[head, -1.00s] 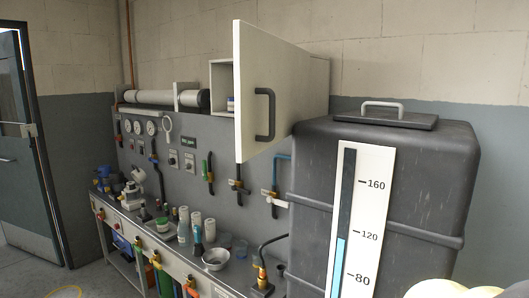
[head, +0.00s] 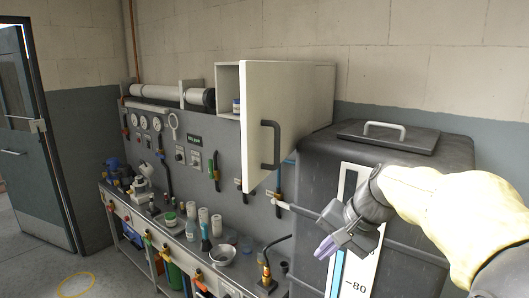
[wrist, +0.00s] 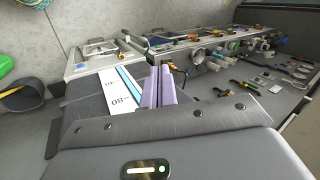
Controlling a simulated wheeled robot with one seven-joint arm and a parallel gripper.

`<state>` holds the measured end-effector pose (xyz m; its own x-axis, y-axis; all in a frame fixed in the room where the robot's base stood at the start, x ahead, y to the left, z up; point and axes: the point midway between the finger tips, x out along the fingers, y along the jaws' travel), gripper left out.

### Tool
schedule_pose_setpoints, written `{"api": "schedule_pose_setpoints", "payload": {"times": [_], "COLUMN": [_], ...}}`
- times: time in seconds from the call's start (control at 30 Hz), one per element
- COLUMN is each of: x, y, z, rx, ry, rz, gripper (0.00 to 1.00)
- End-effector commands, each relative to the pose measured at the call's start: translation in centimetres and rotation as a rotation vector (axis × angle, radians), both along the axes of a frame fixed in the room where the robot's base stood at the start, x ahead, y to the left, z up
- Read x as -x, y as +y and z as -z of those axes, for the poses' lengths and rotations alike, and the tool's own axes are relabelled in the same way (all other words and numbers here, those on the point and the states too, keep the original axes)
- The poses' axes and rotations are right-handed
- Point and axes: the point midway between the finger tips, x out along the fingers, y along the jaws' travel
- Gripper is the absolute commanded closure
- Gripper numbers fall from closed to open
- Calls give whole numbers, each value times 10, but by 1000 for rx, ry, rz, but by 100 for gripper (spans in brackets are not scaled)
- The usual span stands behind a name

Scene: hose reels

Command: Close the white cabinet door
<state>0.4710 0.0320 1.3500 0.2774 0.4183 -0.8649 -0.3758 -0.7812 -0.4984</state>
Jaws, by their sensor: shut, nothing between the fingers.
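The white cabinet (head: 228,78) is fixed to the wall above the grey panel. Its white door (head: 288,110) stands open, swung out toward me, with a dark grey bar handle (head: 270,145) on its face. Part of the cabinet's inside shows to the left of the door, with a small jar (head: 236,106) in it. My gripper (head: 326,247) is in front of the dark tank, below and to the right of the door, not touching it. In the wrist view its purple fingers (wrist: 158,88) are together and empty. The cabinet door does not show in the wrist view.
A dark grey tank (head: 425,155) with a level gauge stands right of the door, close behind my arm. The workbench (head: 180,240) below holds bottles, a bowl (head: 222,254) and a microscope. Valves and gauges line the panel. Another door stands at the far left.

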Motion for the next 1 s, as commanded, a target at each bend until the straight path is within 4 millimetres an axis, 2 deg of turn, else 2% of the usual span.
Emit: {"api": "schedule_pose_setpoints", "payload": {"times": [0.03,0.1,0.2,0.3,0.4,0.7,0.87,1.0], "x": [-7,-11,-11,-7,-5,-5,-7,-11], "y": [3,9,17,22,24,24,30,42], "z": [-51,-102,-160,-194,-205,-203,-198,-187], "rx": [-55,-136,-225,-276,-297,-297,-298,-298], "ry": [-19,-36,-58,-72,-77,-76,-74,-70], "rz": [3,-8,-38,-68,-81,-83,-83,-85], "gripper": [100,100,100,100,100,100,100,100]}}
